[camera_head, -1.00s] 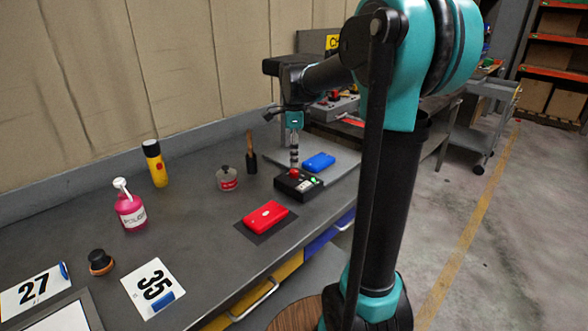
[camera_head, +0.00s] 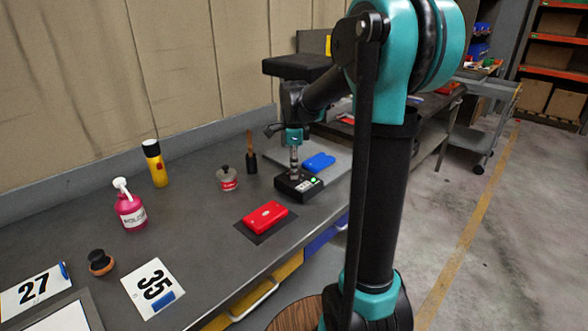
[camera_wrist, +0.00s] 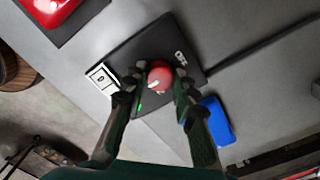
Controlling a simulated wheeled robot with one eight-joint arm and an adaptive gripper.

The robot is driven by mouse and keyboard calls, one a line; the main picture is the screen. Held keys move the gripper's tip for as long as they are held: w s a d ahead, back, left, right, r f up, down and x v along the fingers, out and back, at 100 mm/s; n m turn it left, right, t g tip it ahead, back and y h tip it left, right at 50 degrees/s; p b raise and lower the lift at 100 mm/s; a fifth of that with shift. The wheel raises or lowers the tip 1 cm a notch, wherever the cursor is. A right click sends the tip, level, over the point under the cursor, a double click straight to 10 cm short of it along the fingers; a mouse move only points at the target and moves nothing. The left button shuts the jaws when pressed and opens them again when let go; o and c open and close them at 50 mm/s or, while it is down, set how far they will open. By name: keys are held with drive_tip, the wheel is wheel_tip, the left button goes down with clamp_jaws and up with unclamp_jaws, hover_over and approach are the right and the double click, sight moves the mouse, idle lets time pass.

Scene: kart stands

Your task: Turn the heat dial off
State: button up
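The heat dial is a round red knob (camera_wrist: 159,75) with a white mark, on a black control box (camera_head: 299,185) with a small green light. The box also shows in the wrist view (camera_wrist: 140,48). My gripper (camera_head: 295,172) points down over the box, low on the dial, and hides it in the head view. In the wrist view the two fingers of my gripper (camera_wrist: 157,84) stand on either side of the knob, apart, with a thin gap at the left finger. Whether the right finger touches the knob is unclear.
A blue case (camera_head: 319,162) lies just behind the box, and a red case (camera_head: 265,215) lies on a dark mat in front. A small tin (camera_head: 227,180) and a wooden-handled brush (camera_head: 251,155) stand to the left. A pink bottle (camera_head: 130,207) stands farther left.

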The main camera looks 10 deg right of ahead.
clamp_jaws()
